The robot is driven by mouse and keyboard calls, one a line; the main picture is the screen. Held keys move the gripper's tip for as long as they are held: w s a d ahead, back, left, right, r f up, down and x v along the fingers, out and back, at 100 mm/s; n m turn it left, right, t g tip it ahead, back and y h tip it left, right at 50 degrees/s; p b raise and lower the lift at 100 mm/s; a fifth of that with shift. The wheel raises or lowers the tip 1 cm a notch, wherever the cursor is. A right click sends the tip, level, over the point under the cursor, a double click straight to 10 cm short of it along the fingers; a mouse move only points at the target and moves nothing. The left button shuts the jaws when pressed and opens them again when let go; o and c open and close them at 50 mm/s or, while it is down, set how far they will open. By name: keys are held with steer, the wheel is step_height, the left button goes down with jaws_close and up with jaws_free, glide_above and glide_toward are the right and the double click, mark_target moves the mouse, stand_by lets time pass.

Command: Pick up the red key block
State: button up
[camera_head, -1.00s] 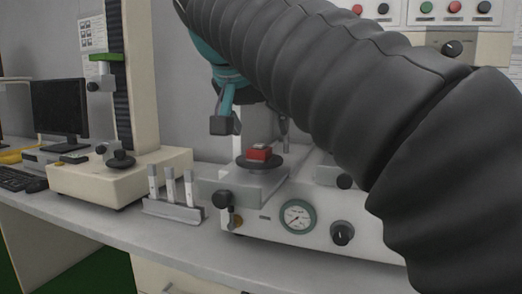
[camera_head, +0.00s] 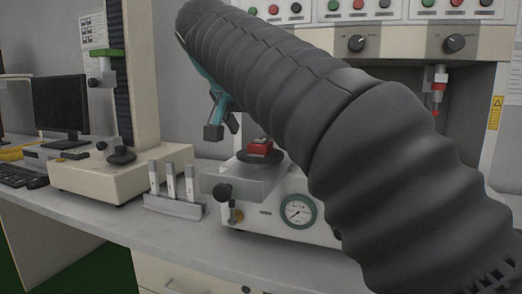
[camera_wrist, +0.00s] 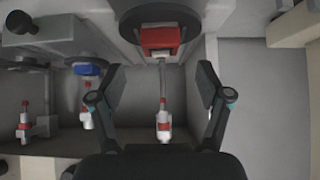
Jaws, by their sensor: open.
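The red key block (camera_head: 259,146) sits on a round black plate (camera_head: 262,158) on top of a white bench device with a gauge. In the wrist view the red block (camera_wrist: 160,38) shows at the top centre, beyond my fingers and roughly between their lines. My gripper (camera_head: 224,128) has teal and dark fingers and hangs just left of the block in the head view, apart from it. In the wrist view my gripper (camera_wrist: 160,82) has its two fingers spread wide with nothing held. My dark sleeved arm hides part of the device.
A tall column machine (camera_head: 132,110) and a monitor (camera_head: 61,105) are farther left. A cabinet with buttons and knobs (camera_head: 405,40) stands behind at right. The bench front (camera_head: 130,222) is clear.

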mark_target(259, 139)
steer(key=x, duration=0.5)
steer(key=shift+w, duration=0.1)
steer(key=c, duration=1.3)
steer(key=shift+r, duration=0.1)
steer(key=shift+r, duration=0.4)
steer(key=r, duration=0.2)
steer(key=r+p, duration=0.1)
steer(key=r, duration=0.1)
steer(key=shift+d, duration=0.35)
steer(key=d+r, duration=0.2)
steer(key=d, duration=0.1)
steer(key=d+r, duration=0.2)
steer(key=d, duration=0.2)
steer(key=d+r, duration=0.2)
steer(key=d, duration=0.2)
steer(key=shift+w, duration=0.2)
